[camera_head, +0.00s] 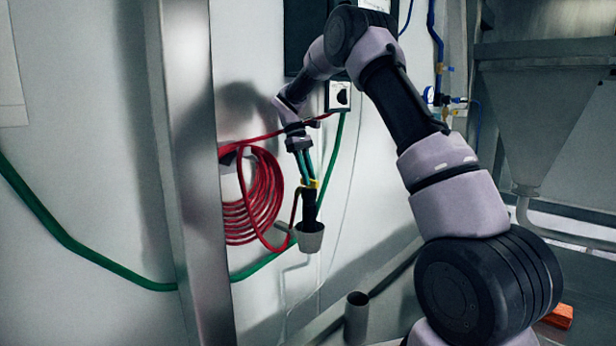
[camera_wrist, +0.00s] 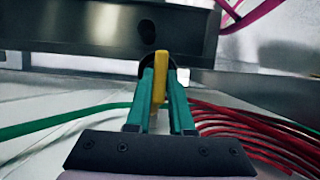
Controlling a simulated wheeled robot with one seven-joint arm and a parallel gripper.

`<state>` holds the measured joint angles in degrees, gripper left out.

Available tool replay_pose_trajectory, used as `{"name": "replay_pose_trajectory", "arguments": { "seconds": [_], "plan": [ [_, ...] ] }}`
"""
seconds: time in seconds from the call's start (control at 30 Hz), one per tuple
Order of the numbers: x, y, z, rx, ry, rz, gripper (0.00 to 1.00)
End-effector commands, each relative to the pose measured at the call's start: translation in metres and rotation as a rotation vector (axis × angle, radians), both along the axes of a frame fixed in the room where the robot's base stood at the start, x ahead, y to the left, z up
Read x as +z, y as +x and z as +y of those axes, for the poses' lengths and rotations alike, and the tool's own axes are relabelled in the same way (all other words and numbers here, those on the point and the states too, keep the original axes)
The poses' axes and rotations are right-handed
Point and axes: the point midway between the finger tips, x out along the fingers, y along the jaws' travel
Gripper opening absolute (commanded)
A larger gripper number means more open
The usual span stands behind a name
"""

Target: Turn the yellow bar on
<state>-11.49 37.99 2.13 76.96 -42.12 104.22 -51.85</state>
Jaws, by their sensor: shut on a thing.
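The yellow bar (camera_wrist: 161,66) stands upright between the teal fingers of my gripper (camera_wrist: 160,85) in the wrist view, just in front of a dark grey block. In the head view, my gripper (camera_head: 308,172) points down and its teal fingertips meet the small yellow bar (camera_head: 309,183). The fingers are shut on the bar. The bar sits at the top of a black fitting (camera_head: 309,205) above a grey cup-shaped outlet (camera_head: 309,240). The fingers partly hide the bar in both views.
A coiled red hose (camera_head: 250,200) hangs on the wall just left of my gripper. A green hose (camera_head: 110,268) runs along the wall. A metal post (camera_head: 190,170) stands further left. A grey hopper (camera_head: 545,110) is at the right.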

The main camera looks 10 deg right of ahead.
Motion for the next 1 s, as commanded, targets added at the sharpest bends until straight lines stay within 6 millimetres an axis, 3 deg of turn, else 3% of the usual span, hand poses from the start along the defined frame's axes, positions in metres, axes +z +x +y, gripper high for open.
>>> {"name": "replay_pose_trajectory", "arguments": {
  "seconds": [1.0],
  "plan": [
    [-0.0006, 0.0000, -0.0007, -0.042, -0.001, 0.002, 0.00]
  ]
}}
